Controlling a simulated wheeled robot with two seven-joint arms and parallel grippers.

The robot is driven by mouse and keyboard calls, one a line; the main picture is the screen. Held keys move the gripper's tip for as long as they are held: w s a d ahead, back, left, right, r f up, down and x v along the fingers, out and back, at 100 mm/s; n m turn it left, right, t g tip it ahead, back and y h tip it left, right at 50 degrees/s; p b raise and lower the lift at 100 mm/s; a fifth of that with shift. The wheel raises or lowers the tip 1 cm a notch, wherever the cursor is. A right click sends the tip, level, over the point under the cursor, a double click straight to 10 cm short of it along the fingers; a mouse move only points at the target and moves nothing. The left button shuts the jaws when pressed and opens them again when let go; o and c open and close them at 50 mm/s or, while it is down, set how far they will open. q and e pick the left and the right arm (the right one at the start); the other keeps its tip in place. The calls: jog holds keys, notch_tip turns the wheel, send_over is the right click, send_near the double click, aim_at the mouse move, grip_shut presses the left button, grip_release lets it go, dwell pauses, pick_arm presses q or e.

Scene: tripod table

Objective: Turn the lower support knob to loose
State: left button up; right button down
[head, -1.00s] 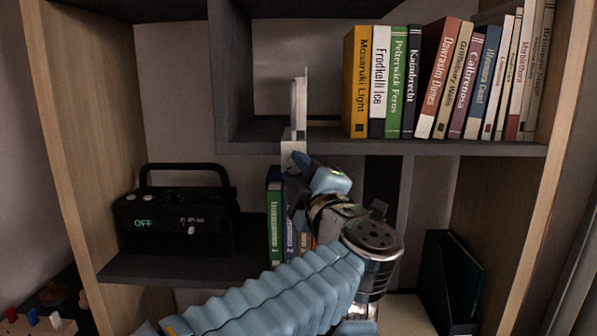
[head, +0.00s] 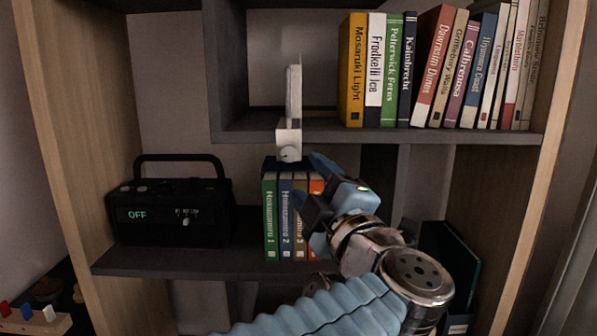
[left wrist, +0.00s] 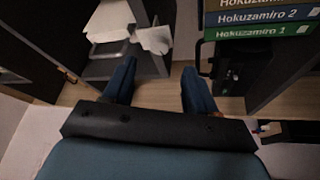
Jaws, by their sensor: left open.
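A pale upright support (head: 293,95) stands at the front edge of the upper shelf, with a white block below it. A small round knob (head: 289,153) shows on the front of this block, just under the shelf board. My left gripper (head: 304,181) is open and empty, below and to the right of the knob, apart from it in the picture. In the left wrist view, my open fingers (left wrist: 158,72) have nothing between them. The white block (left wrist: 154,40) shows there beyond the left finger. The knob's setting cannot be read. My right gripper is out of view.
Several books (head: 357,75) stand on the upper shelf (head: 440,136). Numbered Hokuzamiro books (head: 270,220) stand below the support, close to my fingers. A black radio (head: 170,212) reading OFF stands on the left. A dark binder (head: 455,262) is low on the right.

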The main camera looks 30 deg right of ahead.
pick_arm(q)
jog(key=v, duration=0.6)
jog(key=shift+s, duration=0.1)
